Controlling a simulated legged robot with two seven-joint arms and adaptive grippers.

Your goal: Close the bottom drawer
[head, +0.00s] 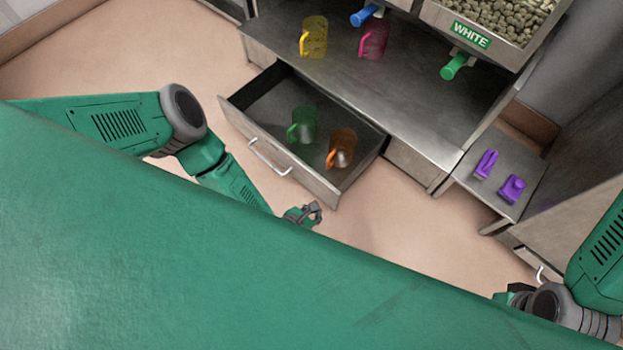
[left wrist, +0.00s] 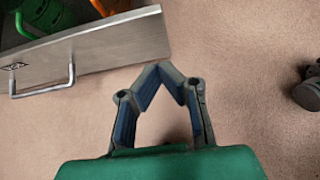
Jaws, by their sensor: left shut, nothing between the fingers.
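The bottom drawer (head: 262,158) is pulled out of the metal cabinet in the head view. It holds a green mug (head: 303,124) and an orange mug (head: 341,147). Its front carries a bar handle (head: 268,160). My left gripper (head: 313,211) is in front of the drawer's front, near its right end, apart from it. In the left wrist view the left gripper (left wrist: 165,68) is shut and empty, with the drawer front (left wrist: 110,45) just beyond it to the upper left. My right arm shows at the lower right of the head view, but its fingers are hidden.
A yellow mug (head: 313,38) and a pink mug (head: 374,40) stand on the metal counter (head: 400,95) above the drawer. A side shelf (head: 508,205) at the right holds two purple objects (head: 486,163). The floor (head: 400,225) in front of the drawer is clear.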

